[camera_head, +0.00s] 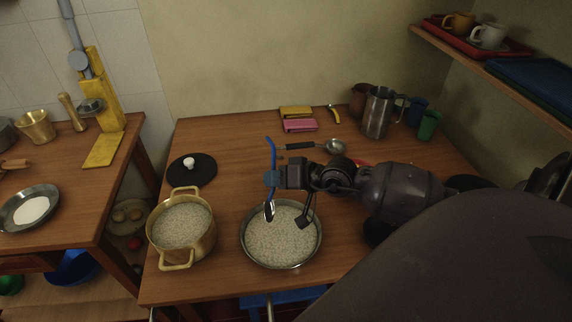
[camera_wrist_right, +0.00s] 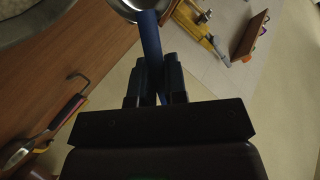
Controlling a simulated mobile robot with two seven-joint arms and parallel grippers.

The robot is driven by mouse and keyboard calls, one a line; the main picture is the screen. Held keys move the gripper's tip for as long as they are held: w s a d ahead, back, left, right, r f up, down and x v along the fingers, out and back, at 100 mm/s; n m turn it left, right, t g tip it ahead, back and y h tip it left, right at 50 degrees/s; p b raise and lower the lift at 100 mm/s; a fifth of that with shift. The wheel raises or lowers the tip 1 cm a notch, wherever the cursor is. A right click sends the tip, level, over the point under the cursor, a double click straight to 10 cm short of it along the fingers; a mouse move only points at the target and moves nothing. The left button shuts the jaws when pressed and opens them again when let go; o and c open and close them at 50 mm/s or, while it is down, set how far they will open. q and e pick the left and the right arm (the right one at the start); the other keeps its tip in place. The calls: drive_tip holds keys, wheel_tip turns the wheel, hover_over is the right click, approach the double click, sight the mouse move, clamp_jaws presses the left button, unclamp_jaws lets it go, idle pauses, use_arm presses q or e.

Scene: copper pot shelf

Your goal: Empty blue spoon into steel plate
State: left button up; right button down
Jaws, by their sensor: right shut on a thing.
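My right gripper (camera_head: 272,179) is shut on the blue spoon, gripping its blue handle (camera_head: 272,150). The spoon stands steeply, with the handle's hooked end up and the metal bowl (camera_head: 269,211) down over the left part of the steel plate. The steel plate (camera_head: 244,247) holds pale grains across its base. In the right wrist view the blue handle (camera_wrist_right: 151,40) runs between the fingers (camera_wrist_right: 158,82), with a metal bowl-shaped part at the top edge. I cannot tell whether the spoon's bowl holds anything. My left gripper is not in view.
A brass pot (camera_head: 157,239) of similar grains stands left of the plate. A black lid (camera_head: 191,171) lies behind it. A ladle (camera_head: 334,146), steel pitcher (camera_head: 376,116) and green cup (camera_head: 428,126) are at the back. A shelf (camera_head: 488,72) overhangs at right. Clear table lies behind the plate.

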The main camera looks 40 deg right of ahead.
drive_tip(key=shift+w+a+r+g+p, duration=0.2)
drive_tip(key=shift+w+r+g+p, duration=0.25)
drive_tip(key=shift+p, duration=0.45)
use_arm(q)
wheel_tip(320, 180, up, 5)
drive_tip(key=p, duration=0.3)
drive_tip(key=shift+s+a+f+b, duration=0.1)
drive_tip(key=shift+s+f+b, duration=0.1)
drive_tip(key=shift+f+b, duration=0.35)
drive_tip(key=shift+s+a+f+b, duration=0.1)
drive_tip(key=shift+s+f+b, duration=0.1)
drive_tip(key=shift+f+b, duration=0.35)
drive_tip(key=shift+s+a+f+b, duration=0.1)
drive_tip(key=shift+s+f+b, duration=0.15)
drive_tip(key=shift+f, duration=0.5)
use_arm(e)
drive_tip(key=w+a+f+g+h, duration=0.3)
drive_tip(key=w+g+h, duration=0.3)
drive_tip(key=g, duration=0.5)
drive_tip(key=shift+w+a, duration=0.5)
